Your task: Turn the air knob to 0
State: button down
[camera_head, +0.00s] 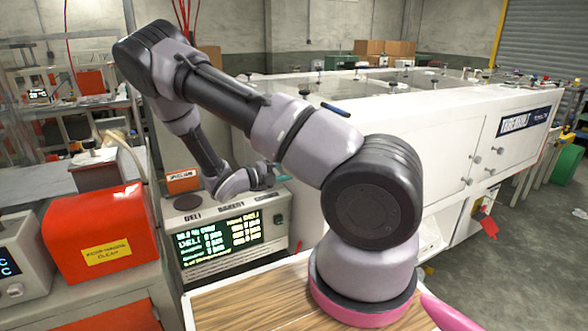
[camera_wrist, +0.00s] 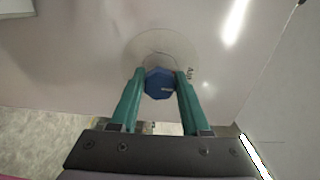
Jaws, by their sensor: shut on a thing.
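The air knob (camera_wrist: 158,84) is a blue, faceted knob on a pale panel (camera_wrist: 85,60), with a round, pale dial plate (camera_wrist: 158,48) around it. A short light mark on the knob points right in the wrist view. Small dark lettering, which seems to read "Air", stands sideways to the right of the knob. My gripper (camera_wrist: 160,76) has its two green fingers shut on the knob, one on each side. The dial's scale is too faint to read. In the head view my gripper reaches toward the white machine (camera_head: 400,120), and the knob cannot be made out there.
A box with a lit display (camera_head: 228,235) stands below my wrist in the head view. An orange-red box with a yellow label (camera_head: 100,235) is at the left. A wooden top (camera_head: 245,305) lies in front. Open floor is at the right.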

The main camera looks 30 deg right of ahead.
jog(key=shift+c, duration=1.9)
grip_release()
jog(key=a, duration=1.1)
jog(key=shift+s, duration=0.2)
jog(key=shift+d, duration=0.1)
